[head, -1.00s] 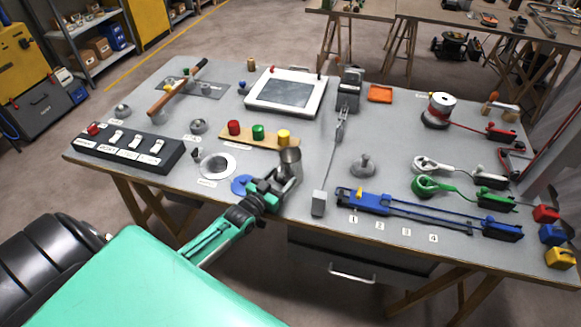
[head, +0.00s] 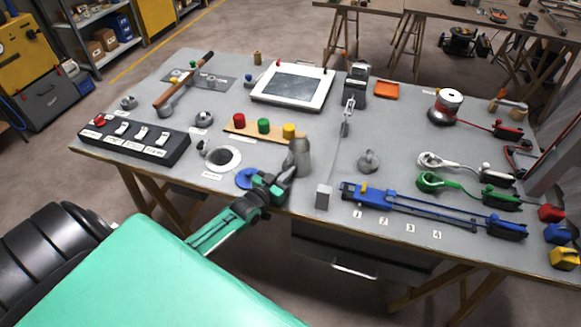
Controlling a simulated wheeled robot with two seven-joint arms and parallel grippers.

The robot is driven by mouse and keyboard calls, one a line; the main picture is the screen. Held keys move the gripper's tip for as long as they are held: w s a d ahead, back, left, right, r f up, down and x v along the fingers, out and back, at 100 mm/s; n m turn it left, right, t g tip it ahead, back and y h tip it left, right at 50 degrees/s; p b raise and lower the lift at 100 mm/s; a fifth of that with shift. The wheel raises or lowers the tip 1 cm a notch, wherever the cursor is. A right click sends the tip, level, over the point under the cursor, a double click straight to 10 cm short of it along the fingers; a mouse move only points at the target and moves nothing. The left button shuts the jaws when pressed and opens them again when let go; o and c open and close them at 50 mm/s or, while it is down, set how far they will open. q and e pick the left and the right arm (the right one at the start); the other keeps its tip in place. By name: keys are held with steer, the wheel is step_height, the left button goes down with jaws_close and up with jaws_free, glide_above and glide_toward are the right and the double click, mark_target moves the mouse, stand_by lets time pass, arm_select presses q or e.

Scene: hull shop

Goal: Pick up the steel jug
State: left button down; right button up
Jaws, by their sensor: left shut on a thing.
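The steel jug (head: 301,158) is a grey metal vessel near the front middle of the table, just right of the yellow cylinder. My left gripper (head: 284,181) comes in from the lower left and is shut on the jug's near left side. The gripper hides part of the jug's lower side. I cannot tell whether its base touches the table (head: 285,225). My right gripper is not in view.
A blue disc (head: 246,178) lies just left of the gripper. A wooden strip with red, green and yellow cylinders (head: 289,131) is behind it. A grey block (head: 323,196) with a rod stands to the right, with a blue rail (head: 420,208) beyond.

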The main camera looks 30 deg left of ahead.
arm_select(q)
steer(key=shift+r, duration=0.15)
steer(key=shift+r+p, duration=0.3)
steer(key=shift+p, duration=0.15)
steer(key=s+a+p, duration=0.3)
steer(key=s+p, duration=0.6)
steer(key=s, duration=2.2)
steer(key=shift+s+f, duration=0.15)
steer(key=shift+s, duration=0.2)
steer(key=shift+a, duration=0.1)
stand_by(0.5)
stand_by(1.2)
